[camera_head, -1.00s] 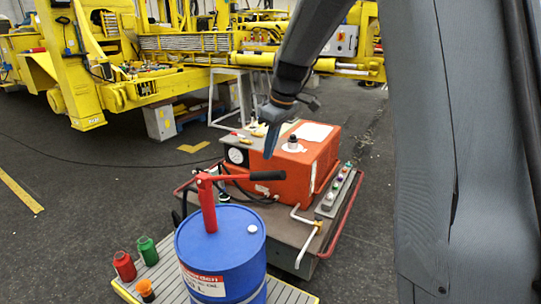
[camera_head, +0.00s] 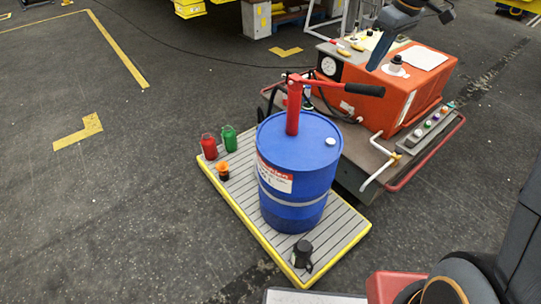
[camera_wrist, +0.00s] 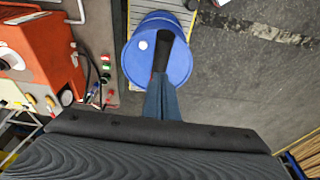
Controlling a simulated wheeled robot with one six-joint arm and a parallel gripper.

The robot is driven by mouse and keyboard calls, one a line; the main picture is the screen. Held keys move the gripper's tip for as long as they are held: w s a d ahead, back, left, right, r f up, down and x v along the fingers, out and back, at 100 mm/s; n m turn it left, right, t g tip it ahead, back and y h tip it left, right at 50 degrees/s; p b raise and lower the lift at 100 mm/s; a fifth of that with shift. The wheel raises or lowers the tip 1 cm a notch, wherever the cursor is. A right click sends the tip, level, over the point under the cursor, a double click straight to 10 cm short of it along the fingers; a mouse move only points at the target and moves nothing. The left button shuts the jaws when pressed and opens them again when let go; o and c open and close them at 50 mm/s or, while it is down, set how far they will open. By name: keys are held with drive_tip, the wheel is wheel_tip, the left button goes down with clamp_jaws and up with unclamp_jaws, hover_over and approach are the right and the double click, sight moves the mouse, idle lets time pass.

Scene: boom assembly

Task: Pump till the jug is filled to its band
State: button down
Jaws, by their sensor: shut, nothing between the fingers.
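A red hand pump (camera_head: 294,105) with a black-gripped lever (camera_head: 365,90) stands on the blue drum (camera_head: 285,180). The lever points right, about level. A small black jug (camera_head: 302,254) stands on the slatted platform in front of the drum; I cannot see a band or its fill level. My gripper (camera_head: 373,66) is shut and empty, its tips pointing down above the lever's end. In the wrist view my fingers (camera_wrist: 161,78) point at the black lever grip (camera_wrist: 166,48) over the drum top; I cannot tell whether they touch.
A red bottle (camera_head: 209,147), a green bottle (camera_head: 229,138) and an orange-and-black item (camera_head: 223,171) stand on the platform (camera_head: 246,218) left of the drum. An orange power unit (camera_head: 411,85) with pipes and buttons stands behind right. The floor at left is clear.

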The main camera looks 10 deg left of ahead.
drive_tip(key=shift+f, duration=0.1)
wheel_tip(320, 180, down, 11)
drive_tip(key=b, duration=0.6)
drive_tip(key=shift+f, duration=0.15)
wheel_tip(320, 180, up, 12)
drive_tip(key=p, duration=0.7)
drive_tip(key=shift+f, duration=0.2)
idle(0.3)
